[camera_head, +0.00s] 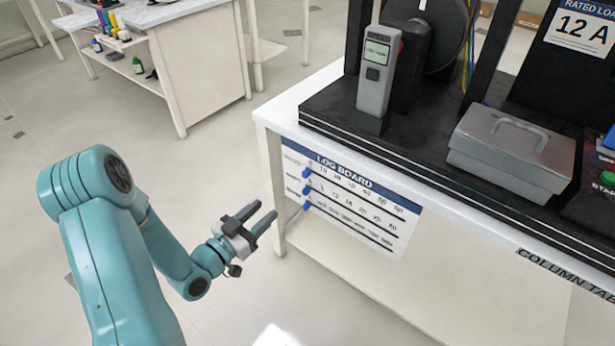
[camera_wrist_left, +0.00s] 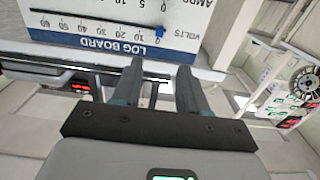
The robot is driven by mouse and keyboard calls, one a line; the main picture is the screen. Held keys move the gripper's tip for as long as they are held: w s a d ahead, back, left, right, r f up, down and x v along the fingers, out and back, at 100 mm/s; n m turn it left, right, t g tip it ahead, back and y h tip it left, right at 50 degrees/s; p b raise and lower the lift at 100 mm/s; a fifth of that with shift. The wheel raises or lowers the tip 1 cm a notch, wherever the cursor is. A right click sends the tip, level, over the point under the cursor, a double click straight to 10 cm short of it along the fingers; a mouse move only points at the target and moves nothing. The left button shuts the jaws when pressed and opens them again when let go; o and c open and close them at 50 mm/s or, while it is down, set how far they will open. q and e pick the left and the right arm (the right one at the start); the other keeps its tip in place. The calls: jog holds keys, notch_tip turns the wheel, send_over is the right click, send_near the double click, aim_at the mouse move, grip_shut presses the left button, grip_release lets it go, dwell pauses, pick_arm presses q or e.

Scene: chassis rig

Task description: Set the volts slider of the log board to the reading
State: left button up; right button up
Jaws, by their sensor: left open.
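The log board (camera_head: 350,205) is a white panel with a blue header on the table's side, with several slider rows. The volts slider (camera_head: 307,173) is a blue knob at the left end of the top row, by the 0 mark. The left wrist view shows the board upside down, with the volts slider (camera_wrist_left: 159,31) at the 0 end. My left gripper (camera_head: 266,210) is open and empty, left of the board and apart from it. Its fingers (camera_wrist_left: 160,66) point toward the volts slider. A grey meter (camera_head: 377,70) with a lit screen stands on the tabletop; its reading is too small to tell.
Two more blue knobs (camera_head: 306,190) sit below the volts slider at their rows' left ends. A grey metal box (camera_head: 512,150) and black rig stand on the table above. A white bench (camera_head: 185,65) is at the back left. Floor around my left arm is clear.

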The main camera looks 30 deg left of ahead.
aim_at(303, 176)
pick_arm(q)
jog(key=w, duration=0.5)
jog(key=w+d, duration=0.1)
jog(key=w, duration=0.4)
jog(key=w+b, duration=0.1)
jog(key=w, duration=0.4)
jog(key=shift+w+d, duration=0.15)
jog(key=shift+w, duration=0.2)
grip_shut()
